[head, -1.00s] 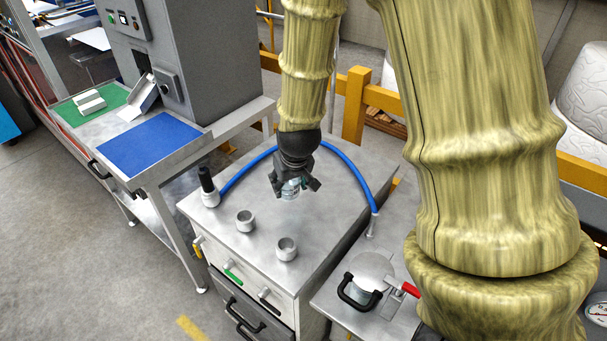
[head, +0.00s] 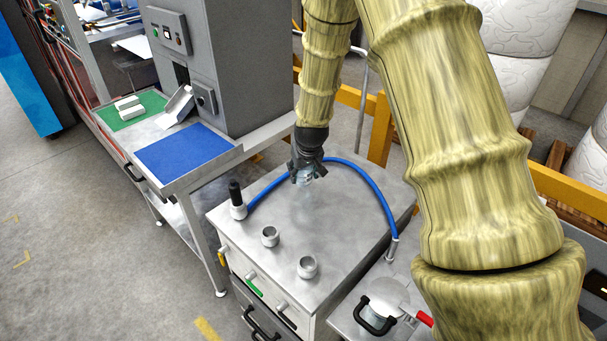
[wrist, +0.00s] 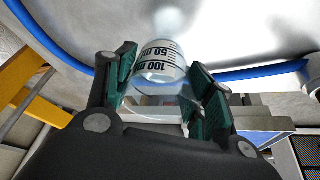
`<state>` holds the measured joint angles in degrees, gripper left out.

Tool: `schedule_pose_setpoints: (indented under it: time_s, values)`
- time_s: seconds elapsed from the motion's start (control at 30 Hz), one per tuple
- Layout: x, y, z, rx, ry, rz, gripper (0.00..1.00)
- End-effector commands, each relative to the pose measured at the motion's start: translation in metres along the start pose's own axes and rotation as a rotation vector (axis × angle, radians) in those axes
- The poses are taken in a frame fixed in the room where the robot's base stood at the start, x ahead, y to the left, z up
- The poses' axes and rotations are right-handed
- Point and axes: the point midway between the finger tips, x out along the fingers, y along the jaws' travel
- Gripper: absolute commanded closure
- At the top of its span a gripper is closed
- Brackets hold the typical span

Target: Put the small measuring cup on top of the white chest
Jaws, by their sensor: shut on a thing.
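My gripper (head: 305,173) is shut on the small measuring cup (wrist: 160,65), a clear cup with black markings reading 50 ml and 100 ml. In the wrist view the cup sits between the green finger pads. In the head view the cup (head: 304,180) hangs from the gripper above the rear part of the white chest's metal top (head: 345,225). I cannot tell how large the gap under the cup is.
Two small metal cups (head: 308,267) stand at the chest top's front. A black-capped post (head: 236,198) stands at its left corner. A blue hose (head: 365,180) arches over the back. A lidded pot (head: 382,305) is at lower right. The top's middle is clear.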

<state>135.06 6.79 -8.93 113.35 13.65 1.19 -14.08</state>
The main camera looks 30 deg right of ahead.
Motion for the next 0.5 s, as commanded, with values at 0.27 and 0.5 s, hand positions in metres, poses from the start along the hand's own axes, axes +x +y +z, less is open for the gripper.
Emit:
schedule_pose_setpoints:
  time_s: [0.27, 0.5]
  values:
    - [0.007, 0.001, -0.007, -0.001, 0.0, 0.0, 0.76]
    - [0.023, 0.0, 0.001, -0.001, -0.003, 0.0, 0.76]
